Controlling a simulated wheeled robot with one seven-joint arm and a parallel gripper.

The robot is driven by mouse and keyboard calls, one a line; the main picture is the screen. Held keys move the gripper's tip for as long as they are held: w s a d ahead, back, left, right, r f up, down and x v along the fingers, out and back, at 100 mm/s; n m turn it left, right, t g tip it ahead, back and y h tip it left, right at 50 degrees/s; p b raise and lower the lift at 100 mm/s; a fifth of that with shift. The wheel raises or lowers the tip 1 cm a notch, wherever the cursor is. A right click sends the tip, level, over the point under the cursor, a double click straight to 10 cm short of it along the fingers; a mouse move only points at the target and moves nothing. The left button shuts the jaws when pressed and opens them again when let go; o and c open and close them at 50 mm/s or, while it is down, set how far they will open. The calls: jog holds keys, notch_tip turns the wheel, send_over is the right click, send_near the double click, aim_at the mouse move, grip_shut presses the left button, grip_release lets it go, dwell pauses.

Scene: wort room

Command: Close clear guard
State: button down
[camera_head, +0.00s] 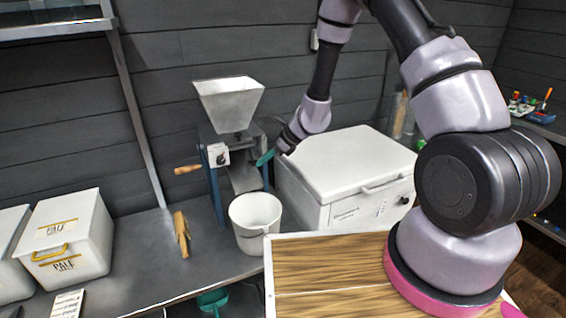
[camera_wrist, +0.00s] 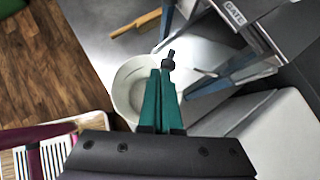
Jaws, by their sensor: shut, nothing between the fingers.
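A grain mill with a white hopper (camera_head: 230,103) and blue legs (camera_head: 215,190) stands on the bench by the wall. A sloping grey plate (camera_head: 244,178) sits at its front; I cannot make out a clear guard for certain. My gripper (camera_head: 264,159) is at the mill's right side, above and behind the white bucket. In the wrist view its teal fingers (camera_wrist: 160,76) are shut together with nothing between them. A small dark knob (camera_wrist: 168,61) shows just beyond the fingertips; I cannot tell whether they touch it. A GATE label (camera_wrist: 235,17) is on the mill.
The white bucket (camera_head: 255,218) stands below the mill, also in the wrist view (camera_wrist: 127,88). A white lidded box (camera_head: 340,165) is close on the right. A wooden-handled brush (camera_head: 181,235) and PALE bins (camera_head: 68,235) are left. A wooden top (camera_head: 325,265) lies in front.

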aim_at(247, 157)
jog(key=a, duration=0.2)
jog(key=w+a, duration=0.2)
jog(key=a, duration=0.1)
jog(key=shift+a, duration=0.35)
jog(key=shift+w+a, duration=0.95)
jog(key=shift+a, duration=0.2)
